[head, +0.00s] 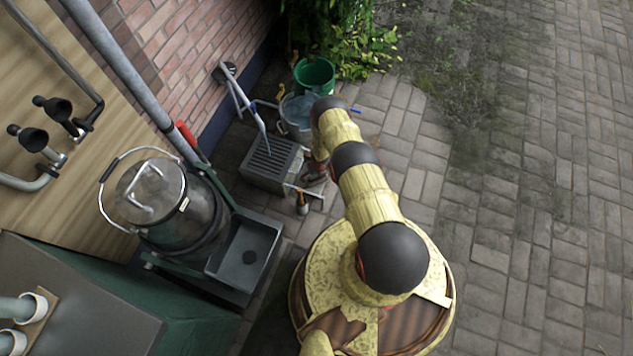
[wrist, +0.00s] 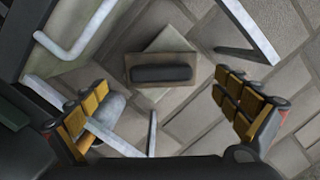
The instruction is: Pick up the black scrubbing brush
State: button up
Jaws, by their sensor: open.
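A black, rounded oblong piece (wrist: 162,73), which looks like the scrubbing brush, lies on a flat brownish block or base on the paving in the wrist view. It is beyond and between my fingers, apart from both. My gripper (wrist: 165,108) is open and empty, with yellow-padded fingers spread to the left and right. In the head view my gripper (head: 316,172) is low beside the slotted grey box, partly hidden by my arm. I cannot make out the brush there.
Pale metal bars (wrist: 250,30) stand around the brush in the wrist view. A grey cylinder (wrist: 110,112) is close to the left finger. The slotted box (head: 268,158), a small bottle (head: 302,204), a grey bucket (head: 296,117) and a green bucket (head: 315,74) crowd the area. Paving at right is clear.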

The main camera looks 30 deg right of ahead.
aim_at(316, 176)
jog(key=shift+w+d+f+b, duration=0.1)
jog(key=shift+w+f+b, duration=0.05)
jog(key=shift+f+b, duration=0.7)
jog(key=shift+w+f+b, duration=0.1)
jog(key=shift+f+b, duration=0.65)
jog(key=shift+b, duration=0.15)
jog(key=shift+c, duration=1.3)
jog(key=c, duration=1.5)
jog(key=shift+o, duration=0.2)
jog(key=shift+r, duration=0.1)
notch_tip(316, 176, up, 4)
jog(key=p, duration=0.3)
jog(key=s+r+p, duration=0.1)
jog(key=p, duration=0.2)
jog(key=r+p, duration=0.1)
jog(key=p, duration=0.3)
jog(key=shift+s+a, duration=0.4)
jog(key=s+a+r+p, duration=0.4)
jog(key=s+r+p, duration=0.3)
jog(key=s+p, duration=0.4)
jog(key=shift+a+p, duration=0.25)
jog(key=shift+p, duration=1.5)
